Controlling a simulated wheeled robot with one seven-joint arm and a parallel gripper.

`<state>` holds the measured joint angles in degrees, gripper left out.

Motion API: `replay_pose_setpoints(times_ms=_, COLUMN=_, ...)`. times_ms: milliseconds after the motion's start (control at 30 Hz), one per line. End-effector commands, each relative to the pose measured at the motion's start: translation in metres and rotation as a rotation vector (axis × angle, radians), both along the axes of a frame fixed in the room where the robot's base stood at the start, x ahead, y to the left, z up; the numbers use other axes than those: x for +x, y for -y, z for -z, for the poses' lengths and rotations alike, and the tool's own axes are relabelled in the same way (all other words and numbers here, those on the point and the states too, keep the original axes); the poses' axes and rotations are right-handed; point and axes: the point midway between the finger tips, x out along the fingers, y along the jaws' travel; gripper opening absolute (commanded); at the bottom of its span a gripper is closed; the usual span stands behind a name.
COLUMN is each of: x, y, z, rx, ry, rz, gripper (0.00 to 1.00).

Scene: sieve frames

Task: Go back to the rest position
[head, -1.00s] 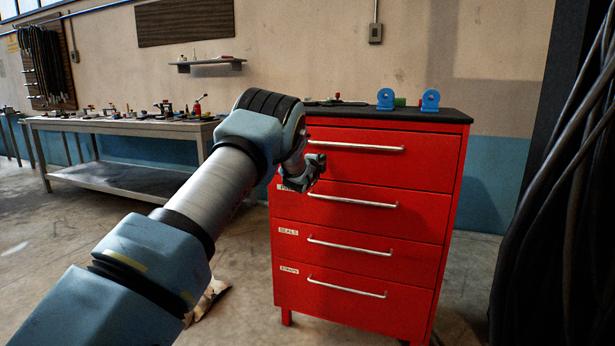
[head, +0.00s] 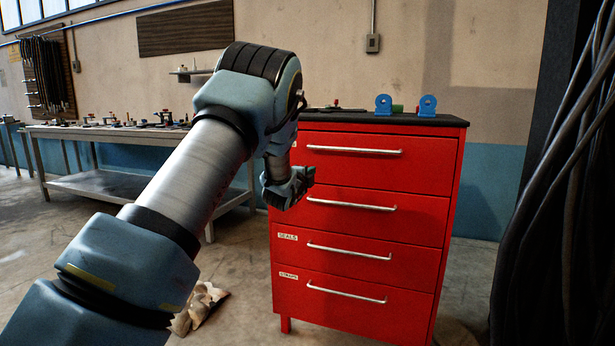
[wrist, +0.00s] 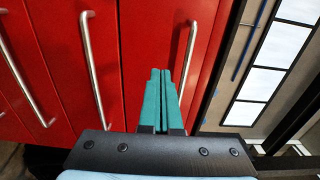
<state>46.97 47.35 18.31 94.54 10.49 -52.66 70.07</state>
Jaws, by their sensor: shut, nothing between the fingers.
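My gripper (head: 300,182) is in front of the red drawer cabinet (head: 440,195), near its left side, at about the height of the second drawer handle (head: 350,201). In the wrist view the two teal fingers of my gripper (wrist: 160,75) are together with nothing between them. They point toward the red drawer fronts (wrist: 135,25), and a drawer handle (wrist: 188,75) shows just right of the fingertips. All the drawers look closed. My arm hides the cabinet's upper left corner.
Two blue brackets (head: 383,104) and a green item (head: 397,109) stand on the cabinet's black top (head: 420,118). A workbench (head: 100,130) with small tools is behind on the left. Black cables (head: 560,200) hang at right. Crumpled paper (head: 200,308) lies on the floor.

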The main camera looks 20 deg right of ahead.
Motion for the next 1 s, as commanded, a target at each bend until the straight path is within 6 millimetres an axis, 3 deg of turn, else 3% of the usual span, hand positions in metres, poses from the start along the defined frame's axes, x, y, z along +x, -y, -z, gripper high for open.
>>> replay_pose_setpoints(times_ms=167, x=-0.003, y=-0.004, z=0.000, rx=0.001, ry=-0.002, rz=-0.002, gripper=0.00)
replay_pose_setpoints(times_ms=267, x=0.002, y=-0.018, z=0.001, rx=-0.009, ry=-0.042, rz=-0.029, gripper=0.00)
replay_pose_setpoints(times_ms=367, x=0.010, y=-0.057, z=0.006, rx=-0.038, ry=-0.165, rz=-0.111, gripper=0.00)
replay_pose_setpoints(times_ms=467, x=0.012, y=-0.121, z=0.018, rx=-0.100, ry=-0.373, rz=-0.249, gripper=0.00)
replay_pose_setpoints(times_ms=567, x=-0.003, y=-0.191, z=0.034, rx=-0.188, ry=-0.611, rz=-0.416, gripper=0.00)
replay_pose_setpoints(times_ms=667, x=-0.035, y=-0.254, z=0.051, rx=-0.286, ry=-0.836, rz=-0.587, gripper=0.00)
replay_pose_setpoints(times_ms=800, x=-0.102, y=-0.329, z=0.071, rx=-0.429, ry=-1.119, rz=-0.837, gripper=0.00)
replay_pose_setpoints(times_ms=900, x=-0.157, y=-0.370, z=0.083, rx=-0.524, ry=-1.289, rz=-1.016, gripper=0.00)
replay_pose_setpoints(times_ms=1000, x=-0.208, y=-0.398, z=0.092, rx=-0.600, ry=-1.416, rz=-1.171, gripper=0.00)
